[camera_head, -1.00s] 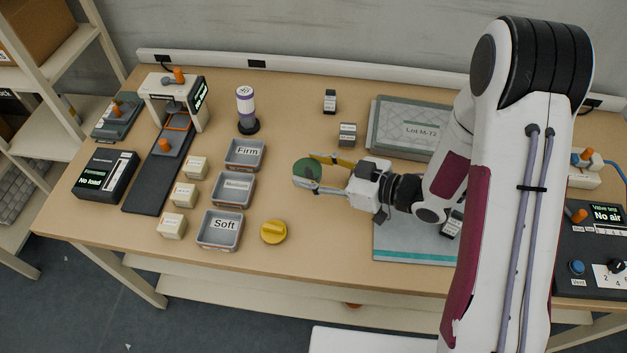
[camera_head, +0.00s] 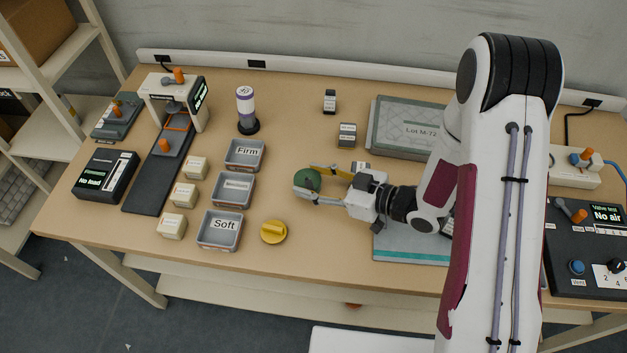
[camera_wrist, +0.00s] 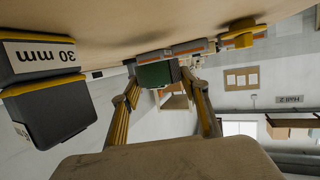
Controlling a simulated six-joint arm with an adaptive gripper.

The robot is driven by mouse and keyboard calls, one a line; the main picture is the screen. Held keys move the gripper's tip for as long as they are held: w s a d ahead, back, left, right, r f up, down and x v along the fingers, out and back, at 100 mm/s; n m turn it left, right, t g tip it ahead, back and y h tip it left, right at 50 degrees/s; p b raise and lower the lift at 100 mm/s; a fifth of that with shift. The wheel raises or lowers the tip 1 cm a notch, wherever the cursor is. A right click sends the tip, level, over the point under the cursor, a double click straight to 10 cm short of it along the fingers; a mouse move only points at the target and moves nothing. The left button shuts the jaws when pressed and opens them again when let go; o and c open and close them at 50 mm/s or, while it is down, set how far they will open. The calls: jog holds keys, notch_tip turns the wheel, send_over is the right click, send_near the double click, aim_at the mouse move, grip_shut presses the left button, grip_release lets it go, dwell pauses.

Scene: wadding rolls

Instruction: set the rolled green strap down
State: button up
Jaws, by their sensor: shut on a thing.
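The rolled green strap (camera_head: 307,179) is between the fingertips of my gripper (camera_head: 308,181), right of the grey trays. My gripper is shut on it, one finger on each side. In the wrist view the green roll (camera_wrist: 157,75) shows between the two fingertips (camera_wrist: 160,84). The tabletop fills the top of that inverted view. I cannot tell whether the roll touches the table.
Left of the roll stand the Firm tray (camera_head: 245,154), a middle tray (camera_head: 233,188) and the Soft tray (camera_head: 220,229). Small black blocks (camera_head: 347,134) and the Lot M-72 board (camera_head: 408,128) lie behind.

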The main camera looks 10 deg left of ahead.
aim_at(305, 178)
jog(key=shift+f, duration=0.3)
jog(key=shift+s+f, duration=0.1)
jog(key=shift+f, duration=0.6)
jog(key=o, duration=0.8)
jog(key=shift+r, duration=0.1)
jog(key=shift+r, duration=0.35)
jog(key=shift+s+d+r, duration=0.25)
jog(key=shift+d+r, duration=0.35)
jog(key=shift+d, duration=0.1)
jog(key=shift+s+d+r, duration=0.2)
jog(key=shift+d+r, duration=0.35)
jog(key=shift+d, duration=0.1)
notch_tip(305, 178, up, 6)
jog(key=shift+r, duration=0.1)
